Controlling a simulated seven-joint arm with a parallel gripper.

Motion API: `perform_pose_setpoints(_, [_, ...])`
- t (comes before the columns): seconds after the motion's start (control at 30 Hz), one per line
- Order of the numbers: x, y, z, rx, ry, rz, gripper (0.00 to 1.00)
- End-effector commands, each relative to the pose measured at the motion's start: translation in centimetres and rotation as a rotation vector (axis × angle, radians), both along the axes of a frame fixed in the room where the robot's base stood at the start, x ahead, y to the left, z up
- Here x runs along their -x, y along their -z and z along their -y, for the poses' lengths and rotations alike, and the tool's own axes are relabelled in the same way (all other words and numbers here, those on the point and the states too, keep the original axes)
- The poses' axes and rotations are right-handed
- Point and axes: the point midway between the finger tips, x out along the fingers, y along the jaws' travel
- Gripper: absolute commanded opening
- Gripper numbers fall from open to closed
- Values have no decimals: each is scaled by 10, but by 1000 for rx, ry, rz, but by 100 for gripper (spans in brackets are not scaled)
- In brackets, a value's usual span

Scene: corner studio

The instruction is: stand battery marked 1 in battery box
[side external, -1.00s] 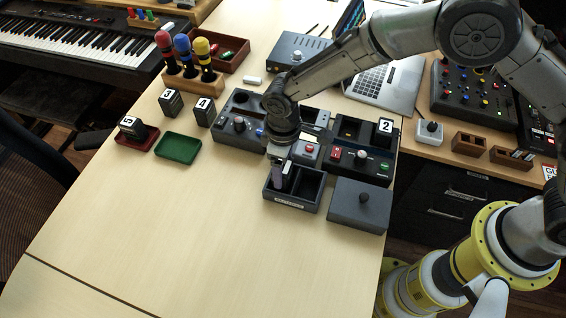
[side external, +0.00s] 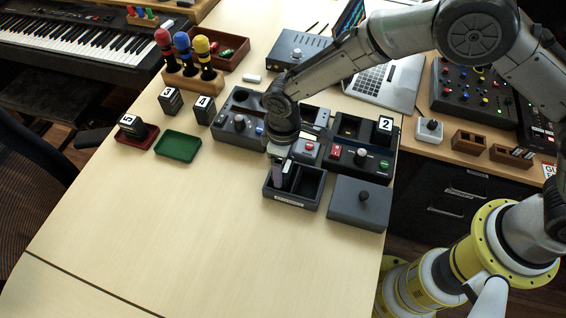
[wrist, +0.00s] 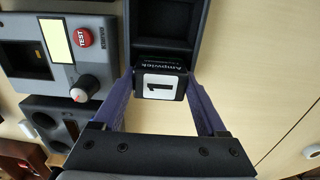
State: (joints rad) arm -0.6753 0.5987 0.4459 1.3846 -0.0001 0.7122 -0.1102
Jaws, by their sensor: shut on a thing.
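The battery marked 1 (wrist: 160,84) shows in the wrist view, black with a white number label on top. It sits between the fingers of my gripper (wrist: 160,95), which is shut on it. The dark battery box (wrist: 199,32) is right around or under it; how deep the battery sits is unclear. In the side external view my gripper (side external: 282,173) points down over the left compartment of the battery box (side external: 306,206). The battery is mostly hidden there. The right compartment looks empty.
A grey lid with a knob (side external: 345,209) lies right of the box. Batteries 3 (side external: 170,101), 4 (side external: 203,111) and 5 (side external: 132,127) stand left, near an empty green tray (side external: 178,147). The front table is clear.

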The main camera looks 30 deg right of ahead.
Motion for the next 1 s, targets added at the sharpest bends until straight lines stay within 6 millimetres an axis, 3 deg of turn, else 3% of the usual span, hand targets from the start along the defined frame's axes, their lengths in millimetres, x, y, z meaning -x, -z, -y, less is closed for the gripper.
perform_pose_setpoints(0.47, [-1, 8, 0, -1, 0, 1, 0])
perform_pose_setpoints(0.5, [-1, 8, 0, -2, 0, 2, 78])
perform_pose_setpoints(0.63, [0, 8, 0, -1, 0, 1, 100])
perform_pose_setpoints(1.0, [0, 9, 0, 1, 0, -1, 100])
